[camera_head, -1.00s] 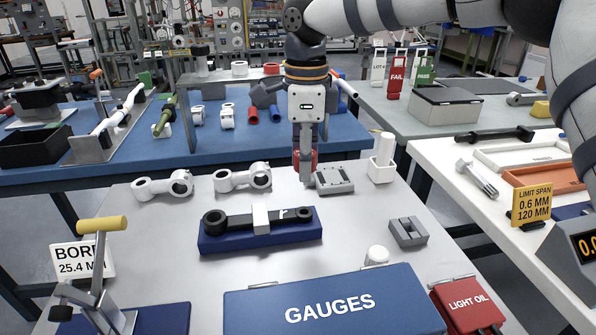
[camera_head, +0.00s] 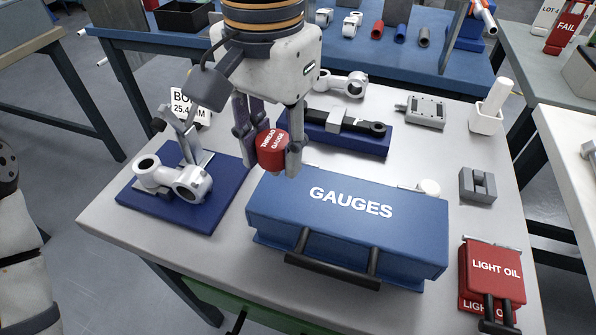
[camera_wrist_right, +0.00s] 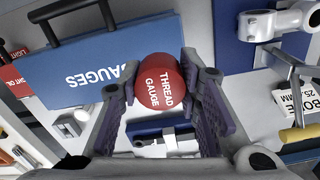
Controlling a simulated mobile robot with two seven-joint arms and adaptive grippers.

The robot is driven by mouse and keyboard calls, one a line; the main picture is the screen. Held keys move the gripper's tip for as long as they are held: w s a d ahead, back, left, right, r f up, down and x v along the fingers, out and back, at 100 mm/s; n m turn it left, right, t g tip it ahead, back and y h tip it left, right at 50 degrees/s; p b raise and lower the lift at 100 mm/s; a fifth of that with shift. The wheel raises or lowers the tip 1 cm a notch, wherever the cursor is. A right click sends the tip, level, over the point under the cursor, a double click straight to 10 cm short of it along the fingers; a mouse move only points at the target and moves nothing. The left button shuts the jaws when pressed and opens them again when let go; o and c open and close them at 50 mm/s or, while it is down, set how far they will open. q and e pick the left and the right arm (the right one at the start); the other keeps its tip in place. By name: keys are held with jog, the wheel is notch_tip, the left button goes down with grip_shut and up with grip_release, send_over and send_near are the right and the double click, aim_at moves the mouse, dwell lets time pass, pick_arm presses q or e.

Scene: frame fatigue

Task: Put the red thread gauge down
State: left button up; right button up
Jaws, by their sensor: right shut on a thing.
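My right gripper (camera_head: 270,156) is shut on the red thread gauge (camera_head: 273,150), a rounded red piece with white lettering. It holds the gauge in the air beside the back left corner of the blue gauges case (camera_head: 345,225); the height above the table is hard to tell. In the right wrist view the gauge (camera_wrist_right: 158,80) sits between both fingers (camera_wrist_right: 160,92), with the case beside it at the left. My left gripper is not in view.
A blue-based fixture with a white rod (camera_head: 172,182) stands left of the case. Behind are a blue holder with a black rod (camera_head: 345,130) and a grey block (camera_head: 420,110). A light oil can (camera_head: 490,275) is at front right. Grey tabletop (camera_head: 240,215) between fixture and case is bare.

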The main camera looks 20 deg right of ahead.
jog(key=w+d+f, duration=0.2)
jog(key=w+f, duration=0.1)
jog(key=w, duration=0.1)
jog(key=w+d+f+b, duration=0.1)
jog(key=w+d+f, duration=0.1)
jog(key=w+f, duration=0.1)
jog(key=w+d+f+b, duration=0.1)
jog(key=w+d+f, duration=0.1)
jog(key=w+f, duration=0.2)
jog(key=shift+w+d+f, duration=0.1)
jog(key=shift+w+d, duration=0.3)
notch_tip(320, 180, down, 3)
jog(key=shift+r, duration=0.2)
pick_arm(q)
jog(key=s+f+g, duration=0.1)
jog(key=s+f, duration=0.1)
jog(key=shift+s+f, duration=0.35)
pick_arm(e)
jog(key=shift+f, duration=0.1)
jog(key=shift+f, duration=0.1)
jog(key=shift+f, duration=0.15)
jog(key=o, duration=1.1)
